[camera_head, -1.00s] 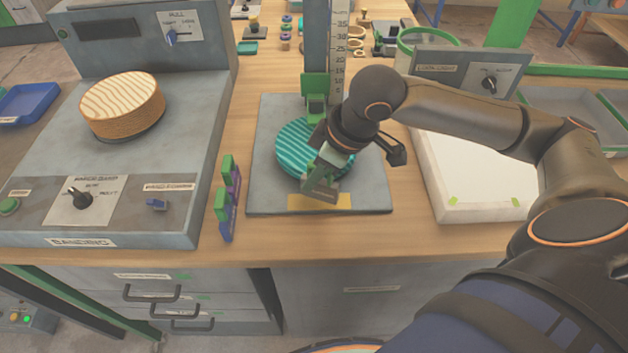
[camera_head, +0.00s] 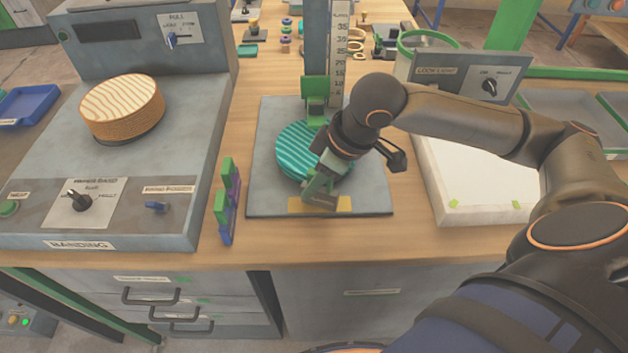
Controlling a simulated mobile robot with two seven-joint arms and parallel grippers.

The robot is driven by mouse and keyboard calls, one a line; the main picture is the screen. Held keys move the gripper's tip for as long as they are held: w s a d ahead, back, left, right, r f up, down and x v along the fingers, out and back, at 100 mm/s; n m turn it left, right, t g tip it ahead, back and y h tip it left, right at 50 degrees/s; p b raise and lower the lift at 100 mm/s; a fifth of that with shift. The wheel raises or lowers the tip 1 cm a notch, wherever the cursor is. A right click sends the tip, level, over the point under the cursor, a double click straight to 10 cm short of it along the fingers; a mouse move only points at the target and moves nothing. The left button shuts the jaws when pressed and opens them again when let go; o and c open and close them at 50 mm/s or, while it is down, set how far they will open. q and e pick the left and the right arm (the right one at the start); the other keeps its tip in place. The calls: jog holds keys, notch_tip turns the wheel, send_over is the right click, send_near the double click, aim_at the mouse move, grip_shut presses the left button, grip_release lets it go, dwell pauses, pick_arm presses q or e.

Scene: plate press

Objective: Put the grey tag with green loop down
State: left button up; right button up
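My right gripper (camera_head: 317,183) reaches down over the front of the press's grey base plate (camera_head: 270,198). It appears shut on the green loop of a small grey tag (camera_head: 321,201). The tag is low, in front of the yellow strip (camera_head: 340,205) at the plate's front edge. I cannot tell whether the tag touches the plate. My wrist hides part of the gripper and of the teal ribbed disc (camera_head: 292,150) behind it. My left gripper is out of view.
A sanding machine (camera_head: 185,225) with a round wooden block (camera_head: 122,112) stands at left. Small green, purple and blue pieces (camera_head: 227,205) stand between it and the press. A white-topped light box (camera_head: 470,190) is at right. The bench front (camera_head: 330,245) is clear.

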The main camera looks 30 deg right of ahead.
aim_at(335, 193)
jog(key=p+v, duration=0.2)
jog(key=v, duration=0.9)
jog(key=shift+r, duration=0.25)
jog(key=shift+s, duration=0.1)
